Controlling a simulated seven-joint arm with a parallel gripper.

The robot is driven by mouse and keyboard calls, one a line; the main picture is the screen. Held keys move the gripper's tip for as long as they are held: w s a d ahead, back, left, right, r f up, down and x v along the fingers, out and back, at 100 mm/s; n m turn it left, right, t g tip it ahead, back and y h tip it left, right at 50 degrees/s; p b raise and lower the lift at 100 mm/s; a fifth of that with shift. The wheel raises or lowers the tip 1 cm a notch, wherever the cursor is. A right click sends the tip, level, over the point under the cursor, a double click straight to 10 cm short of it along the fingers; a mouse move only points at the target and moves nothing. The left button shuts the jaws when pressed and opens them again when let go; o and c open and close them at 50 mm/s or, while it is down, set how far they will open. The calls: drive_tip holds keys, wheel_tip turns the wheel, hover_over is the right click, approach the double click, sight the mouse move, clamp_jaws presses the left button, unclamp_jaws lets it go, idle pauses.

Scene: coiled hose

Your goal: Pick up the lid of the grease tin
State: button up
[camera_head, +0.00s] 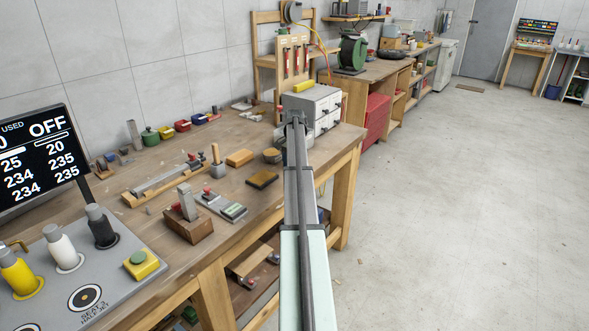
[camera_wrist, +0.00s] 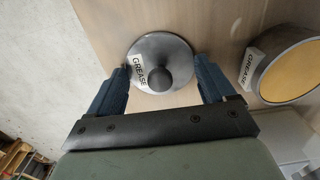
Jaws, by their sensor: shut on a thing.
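The grease tin's lid (camera_wrist: 181,49) is a round grey disc with a dark round knob and a white GREASE label, in the wrist view. My gripper (camera_wrist: 165,84) has one dark blue finger on each side of the lid and is shut on it. The grease tin (camera_wrist: 258,82) stands uncovered to the right, with a yellow-orange fill and its own GREASE label. In the head view my gripper (camera_head: 295,118) is over the bench's far right part, and a small round tin (camera_head: 272,156) sits left of my arm. The lid is hidden there.
The wooden bench (camera_head: 150,165) holds a grey drawer box (camera_head: 318,105) near my gripper, a dark brush-like block (camera_head: 262,180), a yellow-brown block (camera_head: 240,158) and several tools. Open floor (camera_head: 450,200) lies right of the bench.

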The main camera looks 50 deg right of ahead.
drive_tip(key=shift+r, duration=0.1)
drive_tip(key=r, duration=0.9)
drive_tip(key=shift+w+d+r, duration=0.1)
drive_tip(key=shift+w, duration=0.15)
approach(271, 152)
drive_tip(key=shift+f, duration=3.05)
drive_tip(key=shift+f, duration=0.15)
drive_tip(key=o, duration=0.9)
drive_tip(key=shift+c, duration=0.2)
